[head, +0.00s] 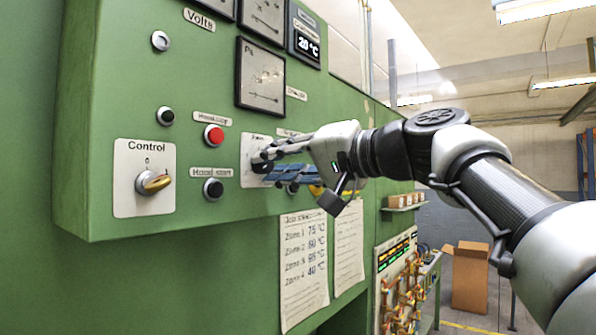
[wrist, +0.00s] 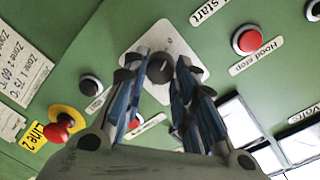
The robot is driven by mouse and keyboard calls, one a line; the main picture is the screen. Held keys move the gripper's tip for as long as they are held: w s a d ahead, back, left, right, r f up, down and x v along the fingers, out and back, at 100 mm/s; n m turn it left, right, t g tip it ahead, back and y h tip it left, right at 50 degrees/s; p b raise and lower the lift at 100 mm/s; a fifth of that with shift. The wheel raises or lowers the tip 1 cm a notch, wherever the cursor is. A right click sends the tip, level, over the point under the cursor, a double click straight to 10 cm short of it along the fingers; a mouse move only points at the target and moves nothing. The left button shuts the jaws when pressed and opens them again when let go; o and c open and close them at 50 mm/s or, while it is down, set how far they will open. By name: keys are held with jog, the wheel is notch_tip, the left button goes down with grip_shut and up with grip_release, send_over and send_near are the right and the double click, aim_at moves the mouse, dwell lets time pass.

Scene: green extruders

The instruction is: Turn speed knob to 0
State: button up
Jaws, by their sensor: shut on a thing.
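The speed knob is a round dark knob (wrist: 160,68) on a white plate (wrist: 185,45) on the green panel, seen in the wrist view. In the head view the same plate (head: 248,176) is partly hidden by my fingers. My gripper (head: 268,167) reaches in from the right, with its fingers on either side of the knob and closed on it. In the wrist view the gripper (wrist: 159,78) points straight at the knob. The plate's lettering and the knob's exact setting are too small or covered to read.
Left of the knob are a red Hood stop button (head: 214,136), a black Hood start button (head: 213,190) and a Control selector (head: 153,183). A red emergency button (wrist: 57,132) on a yellow ring sits close by. Gauges (head: 260,76) are above; paper sheets (head: 304,265) hang below.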

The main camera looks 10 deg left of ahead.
jog(key=shift+n, duration=0.5)
jog(key=o, duration=1.1)
jog(key=shift+c, duration=0.2)
jog(key=v, duration=1.2)
jog(key=shift+f, duration=0.15)
